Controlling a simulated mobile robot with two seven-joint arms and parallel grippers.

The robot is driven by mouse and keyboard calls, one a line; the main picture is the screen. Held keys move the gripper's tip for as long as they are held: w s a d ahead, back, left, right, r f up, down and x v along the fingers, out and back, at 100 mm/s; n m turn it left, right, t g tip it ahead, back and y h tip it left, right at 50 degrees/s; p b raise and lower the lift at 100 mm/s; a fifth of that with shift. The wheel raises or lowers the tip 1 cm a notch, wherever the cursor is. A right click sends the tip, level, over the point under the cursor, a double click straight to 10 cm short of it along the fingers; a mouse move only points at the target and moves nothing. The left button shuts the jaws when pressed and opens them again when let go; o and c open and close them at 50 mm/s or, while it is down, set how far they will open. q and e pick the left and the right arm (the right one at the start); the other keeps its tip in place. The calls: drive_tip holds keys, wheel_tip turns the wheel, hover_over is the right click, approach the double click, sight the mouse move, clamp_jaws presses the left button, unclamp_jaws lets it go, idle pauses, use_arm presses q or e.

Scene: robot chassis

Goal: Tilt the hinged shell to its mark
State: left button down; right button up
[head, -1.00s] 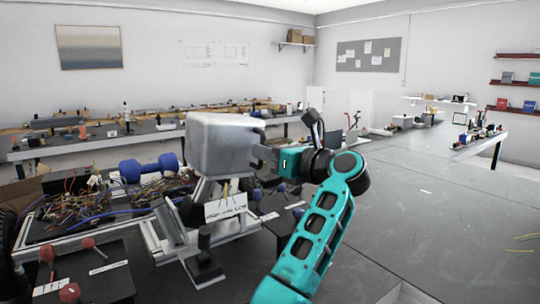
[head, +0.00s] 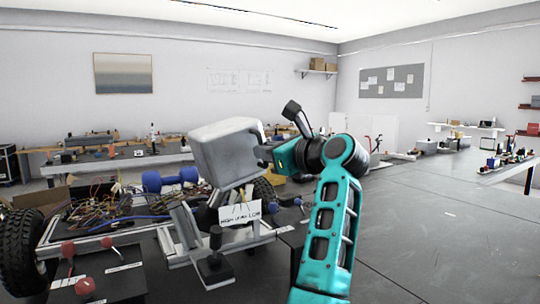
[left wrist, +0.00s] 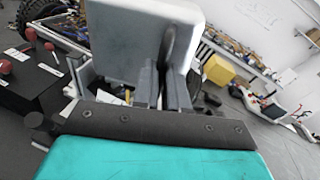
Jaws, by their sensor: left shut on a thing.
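The hinged shell (head: 226,155) is a grey, rounded box-like cover on the chassis frame. It leans to one side, its right end higher than its left. My left gripper (head: 265,153) is shut on the right side of the shell. In the left wrist view the fingers (left wrist: 165,88) close on a thin part at the edge of the pale shell (left wrist: 135,40). A white card (head: 240,214) with printed words, partly legible as "HIGH" and "LOW", stands below the shell. The hinge and any mark line are not clear. My right gripper is out of view.
The chassis frame (head: 190,243) carries tangled wires (head: 92,205) and a blue dumbbell-shaped part (head: 170,179). Black wheels (head: 18,252) stand at its side. Red knobs (head: 86,286) sit on a black box at the front left. The grey table (head: 430,240) at right is largely clear.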

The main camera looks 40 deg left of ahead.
use_arm(q)
drive_tip(key=c, duration=1.2)
unclamp_jaws()
drive_tip(key=shift+o, duration=0.2)
drive_tip(key=b+v, duration=0.1)
drive_tip(key=v, duration=1.2)
drive_tip(key=shift+a, duration=0.1)
